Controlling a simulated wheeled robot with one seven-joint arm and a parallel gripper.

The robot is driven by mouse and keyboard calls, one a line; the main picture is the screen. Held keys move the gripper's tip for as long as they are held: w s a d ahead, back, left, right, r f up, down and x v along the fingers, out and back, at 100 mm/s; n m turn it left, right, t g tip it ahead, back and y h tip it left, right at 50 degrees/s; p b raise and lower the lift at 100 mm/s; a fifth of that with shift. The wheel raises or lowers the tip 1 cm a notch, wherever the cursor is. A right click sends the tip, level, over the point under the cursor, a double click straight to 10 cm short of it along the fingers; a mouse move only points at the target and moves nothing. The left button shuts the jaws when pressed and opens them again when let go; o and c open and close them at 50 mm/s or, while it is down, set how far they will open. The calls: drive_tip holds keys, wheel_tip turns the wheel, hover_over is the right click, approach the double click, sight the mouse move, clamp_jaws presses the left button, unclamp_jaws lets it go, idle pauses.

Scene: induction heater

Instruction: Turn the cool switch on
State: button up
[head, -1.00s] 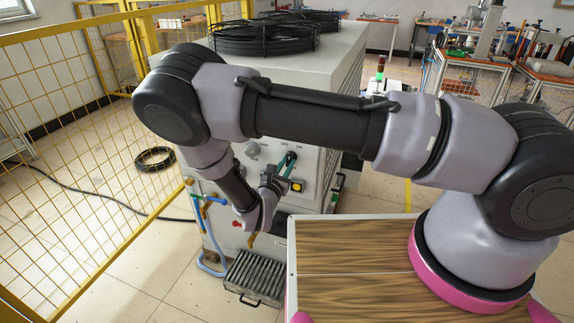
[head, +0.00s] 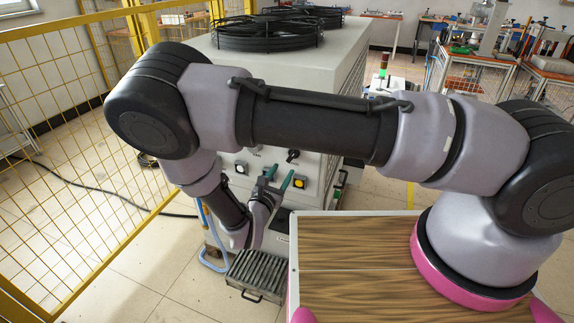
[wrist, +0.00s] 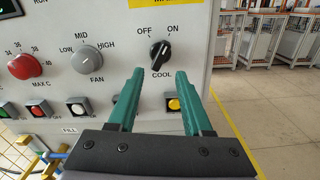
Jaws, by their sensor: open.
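The cool switch is a black rotary knob (wrist: 160,55) on the grey front panel, labelled COOL below and OFF and ON above. In the wrist view its handle leans to the upper right, toward the ON side. The knob (head: 293,156) also shows in the head view, above and right of my gripper. My gripper (wrist: 160,78) has two green fingers, open and empty, with their tips just below the knob in the picture. It appears apart from the knob. In the head view my gripper (head: 278,179) is in front of the panel.
A grey fan knob (wrist: 87,58), a red knob (wrist: 25,66) and a yellow button (wrist: 173,104) sit on the same panel. A yellow mesh fence (head: 70,130) stands left. Open floor lies right of the machine.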

drive_tip(key=v, duration=0.4)
drive_tip(key=w+d+m, duration=0.4)
drive_tip(key=w, duration=0.6)
drive_tip(key=shift+w+r, duration=0.25)
drive_tip(key=shift+w, duration=0.1)
clamp_jaws()
